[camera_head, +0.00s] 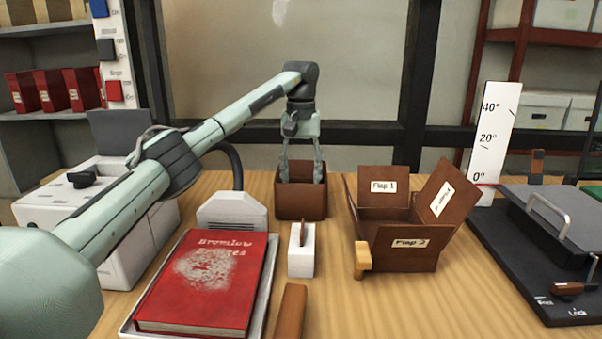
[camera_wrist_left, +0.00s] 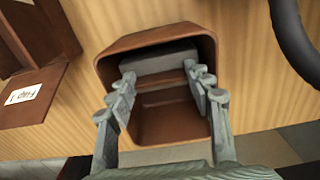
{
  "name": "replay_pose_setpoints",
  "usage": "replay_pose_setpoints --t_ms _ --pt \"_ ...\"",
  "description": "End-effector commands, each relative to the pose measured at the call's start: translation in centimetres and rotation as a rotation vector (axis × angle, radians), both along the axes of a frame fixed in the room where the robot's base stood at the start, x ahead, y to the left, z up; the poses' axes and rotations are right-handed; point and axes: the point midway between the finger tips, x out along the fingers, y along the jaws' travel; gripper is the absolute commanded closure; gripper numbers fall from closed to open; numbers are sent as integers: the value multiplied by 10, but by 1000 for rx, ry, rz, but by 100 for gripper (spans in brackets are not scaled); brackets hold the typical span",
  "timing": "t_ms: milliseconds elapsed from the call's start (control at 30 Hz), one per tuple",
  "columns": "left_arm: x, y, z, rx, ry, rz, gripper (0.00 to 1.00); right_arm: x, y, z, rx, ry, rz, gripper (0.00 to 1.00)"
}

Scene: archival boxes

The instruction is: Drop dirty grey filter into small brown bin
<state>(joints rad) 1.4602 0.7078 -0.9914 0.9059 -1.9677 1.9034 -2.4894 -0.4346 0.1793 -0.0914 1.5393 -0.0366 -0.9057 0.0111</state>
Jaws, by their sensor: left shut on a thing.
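The small brown bin (camera_head: 302,204) stands on the wooden table, beyond the red book. My left gripper (camera_head: 301,170) points down into its open mouth, with the fingertips at or just below the rim. In the left wrist view, the bin (camera_wrist_left: 112,64) lies around the fingertips of the left gripper (camera_wrist_left: 162,76). The gripper is shut on the grey filter (camera_wrist_left: 160,61), a flat grey block seen between the fingertips within the bin's opening. The filter is hidden in the head view. My right gripper is not in view.
A brown box with labelled flaps (camera_head: 408,244) stands right of the bin. A red book (camera_head: 205,280) lies on a tray in front. A small white holder (camera_head: 301,255) stands between them. A black-based device (camera_head: 540,255) is at right.

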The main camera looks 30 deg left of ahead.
Motion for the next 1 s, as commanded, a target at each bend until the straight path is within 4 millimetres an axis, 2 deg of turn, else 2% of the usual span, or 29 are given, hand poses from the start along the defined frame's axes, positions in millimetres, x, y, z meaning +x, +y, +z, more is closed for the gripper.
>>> replay_pose_setpoints --t_ms 33,200,567,667,1000 --pt "0 0 0 0 0 0 47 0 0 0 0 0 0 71" --pt "0 0 0 -1 -1 1 29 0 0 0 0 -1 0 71" --pt "1 0 7 -1 -3 1 29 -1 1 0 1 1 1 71" --pt "1 0 21 -1 -4 2 29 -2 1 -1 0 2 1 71" --pt "0 0 96 1 -4 2 29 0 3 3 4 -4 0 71"
